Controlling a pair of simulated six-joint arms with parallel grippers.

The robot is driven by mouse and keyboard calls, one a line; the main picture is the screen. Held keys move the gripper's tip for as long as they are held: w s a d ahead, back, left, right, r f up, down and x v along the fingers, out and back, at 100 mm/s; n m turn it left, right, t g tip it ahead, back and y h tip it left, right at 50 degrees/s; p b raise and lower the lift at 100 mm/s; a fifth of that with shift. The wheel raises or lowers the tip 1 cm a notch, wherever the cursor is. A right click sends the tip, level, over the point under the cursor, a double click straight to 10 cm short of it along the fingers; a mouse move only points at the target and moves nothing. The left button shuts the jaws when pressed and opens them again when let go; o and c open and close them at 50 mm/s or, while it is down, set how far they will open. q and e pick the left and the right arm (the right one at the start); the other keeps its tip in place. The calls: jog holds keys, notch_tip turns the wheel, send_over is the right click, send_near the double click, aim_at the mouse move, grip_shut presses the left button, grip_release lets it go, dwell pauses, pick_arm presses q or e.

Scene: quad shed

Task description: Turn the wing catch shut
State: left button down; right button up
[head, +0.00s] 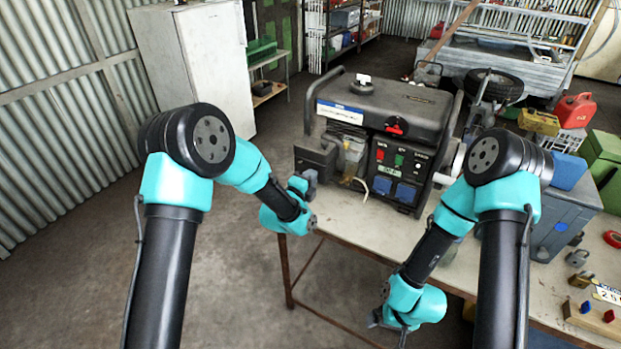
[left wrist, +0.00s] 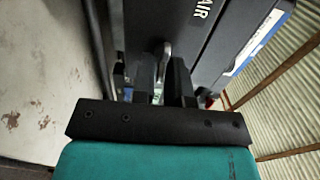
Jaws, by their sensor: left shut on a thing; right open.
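The generator (head: 375,105) stands on the table, with a dark box (head: 314,157) on its left side. In the left wrist view that box (left wrist: 222,45) bears the letters "AIR". My left gripper (head: 308,182) is at the box's near left edge. In the left wrist view its fingers (left wrist: 162,82) are shut on a small grey metal piece, which looks like the wing catch (left wrist: 166,50). The fingers hide part of the catch, and its exact angle is hard to tell. My right gripper (head: 388,322) is open and empty, low by the table's front edge.
A grey box (head: 562,215), padlocks and a red fuel can (head: 573,110) are to the right. A white fridge (head: 200,65) stands back left, clear of the table.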

pick_arm(q)
jog(key=c, duration=1.2)
grip_release()
jog(key=v, duration=1.7)
jog(key=shift+s+a, duration=0.1)
jog(key=shift+s, duration=0.1)
jog(key=shift+f, duration=0.15)
jog(key=s+a+f+n+g+y, duration=0.2)
jog(key=s+a+f+n+g, duration=0.15)
jog(key=f+n, duration=0.35)
jog(key=s+a+f+n+g+y, duration=0.25)
jog(key=a+f+n, duration=0.25)
jog(key=f, duration=0.3)
jog(key=s+a+f+n+g, duration=0.2)
jog(key=s+f+n+g, duration=0.1)
jog(key=s+n, duration=0.1)
jog(key=s+a+f+n+g, duration=0.2)
jog(key=s+f+n, duration=0.2)
jog(key=s+n, duration=0.1)
jog(key=s+a+f+n+g, duration=0.2)
jog(key=s+f+n+g, duration=0.1)
jog(key=s+n, duration=0.2)
jog(key=shift+a+f+g+y, duration=0.15)
jog(key=shift+f+g+y, duration=0.15)
jog(key=shift+y, duration=0.05)
